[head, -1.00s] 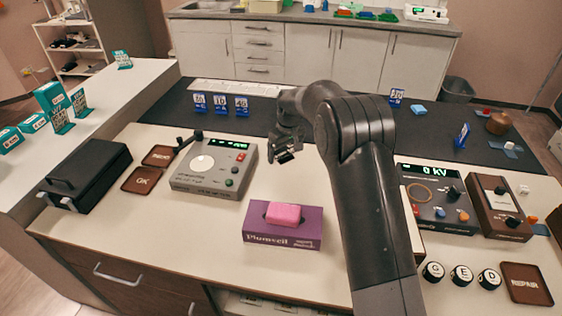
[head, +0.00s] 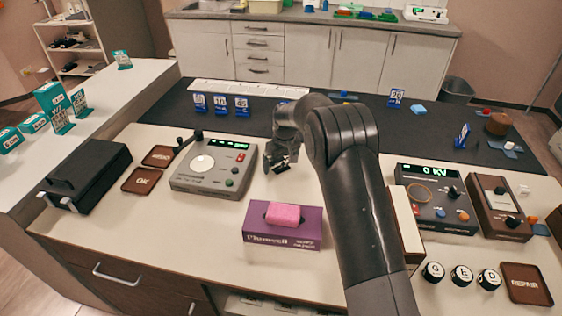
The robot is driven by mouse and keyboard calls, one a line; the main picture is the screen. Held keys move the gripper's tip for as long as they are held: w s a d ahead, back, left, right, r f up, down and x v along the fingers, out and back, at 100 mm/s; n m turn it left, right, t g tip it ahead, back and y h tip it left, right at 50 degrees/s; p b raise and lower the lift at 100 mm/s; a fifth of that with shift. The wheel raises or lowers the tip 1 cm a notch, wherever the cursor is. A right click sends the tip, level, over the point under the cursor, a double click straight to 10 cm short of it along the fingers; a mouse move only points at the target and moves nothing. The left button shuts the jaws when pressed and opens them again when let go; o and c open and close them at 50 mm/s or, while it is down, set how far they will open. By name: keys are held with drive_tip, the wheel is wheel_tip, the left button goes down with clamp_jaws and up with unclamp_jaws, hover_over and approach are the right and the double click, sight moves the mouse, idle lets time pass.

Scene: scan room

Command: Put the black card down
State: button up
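My gripper (head: 279,163) hangs in the middle of the head view, above the pale counter just right of the grey console and behind the purple box. It is small and dark here, so I cannot tell whether its fingers are open or shut. I cannot make out a black card; a dark card between the dark fingers would be hard to tell apart from them.
A grey console (head: 213,166) with a green display stands left of my gripper. A purple box (head: 283,236) with a pink block (head: 283,214) is in front. A black case (head: 84,176) and brown trays (head: 142,181) lie left. Counter between console and box is bare.

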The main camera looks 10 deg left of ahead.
sight(284, 164)
drive_tip(key=shift+r, duration=0.1)
wheel_tip(284, 164, up, 12)
drive_tip(key=s+d, duration=0.1)
drive_tip(key=shift+s+d, duration=0.15)
drive_tip(key=shift+r, duration=0.1)
drive_tip(key=s+d+r+m+t, duration=0.2)
drive_tip(key=s+d+r+m, duration=0.3)
drive_tip(key=s+d+r, duration=1.4)
drive_tip(key=s+d+f+m, duration=0.1)
drive_tip(key=s+d, duration=0.2)
drive_tip(key=s, duration=0.4)
drive_tip(key=s+d+f+m+t, duration=0.1)
drive_tip(key=s+d+f, duration=0.1)
drive_tip(key=s+d, duration=0.2)
drive_tip(key=s+d+f+m+t+h, duration=0.1)
drive_tip(key=s+d+f+m, duration=0.1)
drive_tip(key=s, duration=0.8)
drive_tip(key=shift+s+d, duration=0.35)
drive_tip(key=shift+d, duration=0.5)
